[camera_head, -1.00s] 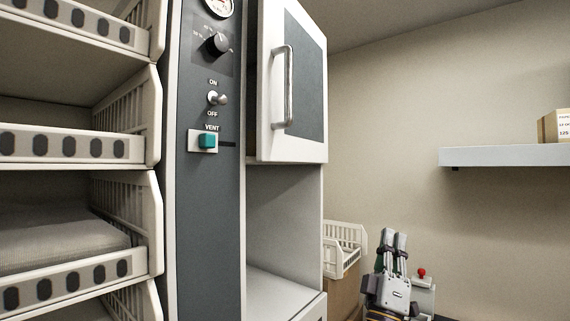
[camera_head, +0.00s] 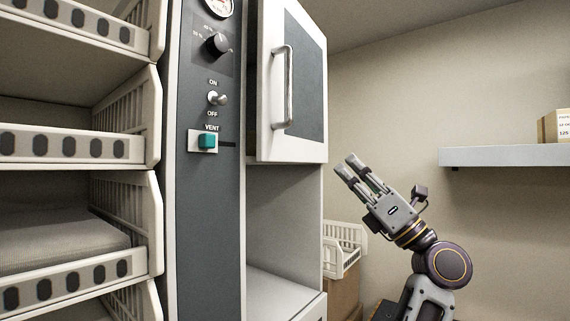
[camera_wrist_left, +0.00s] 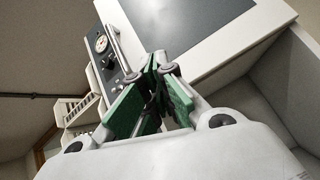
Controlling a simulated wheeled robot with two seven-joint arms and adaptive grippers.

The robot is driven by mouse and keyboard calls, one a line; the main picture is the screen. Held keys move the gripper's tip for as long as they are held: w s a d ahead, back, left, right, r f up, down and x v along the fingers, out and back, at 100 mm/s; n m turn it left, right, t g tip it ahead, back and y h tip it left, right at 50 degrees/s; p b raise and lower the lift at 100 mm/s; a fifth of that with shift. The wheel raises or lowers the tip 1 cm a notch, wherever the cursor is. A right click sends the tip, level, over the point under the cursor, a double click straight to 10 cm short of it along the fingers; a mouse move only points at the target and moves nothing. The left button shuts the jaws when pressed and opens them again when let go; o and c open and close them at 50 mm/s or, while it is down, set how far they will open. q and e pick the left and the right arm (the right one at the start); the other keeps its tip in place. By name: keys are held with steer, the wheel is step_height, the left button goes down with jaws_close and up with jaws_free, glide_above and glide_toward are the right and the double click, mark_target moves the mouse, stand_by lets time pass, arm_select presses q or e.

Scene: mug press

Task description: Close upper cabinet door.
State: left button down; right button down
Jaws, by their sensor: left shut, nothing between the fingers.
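The upper cabinet door (camera_head: 305,105) has a white frame, a grey panel and a vertical metal handle (camera_head: 289,87) on its left side. It hangs above an open white compartment (camera_head: 282,230). How far it stands ajar is hard to tell. My left gripper (camera_head: 350,164) is shut and empty, right of and just below the door's lower right corner in the head view, fingers pointing up and left. In the left wrist view the door (camera_wrist_left: 195,32) and handle (camera_wrist_left: 120,50) show beyond the green-padded fingers (camera_wrist_left: 159,62). Contact with the door is not visible. My right gripper is out of view.
A grey control panel (camera_head: 205,260) with gauge, knob, switch and vent button stands left of the door. Racks of white baskets (camera_head: 75,143) fill the left. A white basket (camera_head: 340,262) sits low behind the arm. A wall shelf (camera_head: 505,156) holds a box (camera_head: 557,127).

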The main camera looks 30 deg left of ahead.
arm_select(q)
steer(key=s+d+r+n+g+h, duration=0.1)
steer(key=s+d+n+g+h, duration=0.1)
steer(key=s+n+h, duration=0.3)
steer(key=shift+s+d+r+n+h, duration=0.25)
steer(key=shift+s+d+n+h, duration=0.2)
steer(key=shift+s+h, duration=1.15)
steer(key=shift+w+a+h, duration=0.15)
steer(key=shift+w+h, duration=0.25)
steer(key=shift+w, duration=0.05)
steer(key=a, duration=1.3)
steer(key=shift+s+a, duration=0.2)
steer(key=shift+a, duration=0.15)
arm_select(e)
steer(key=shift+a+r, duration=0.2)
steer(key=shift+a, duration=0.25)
arm_select(q)
steer(key=shift+a, duration=0.1)
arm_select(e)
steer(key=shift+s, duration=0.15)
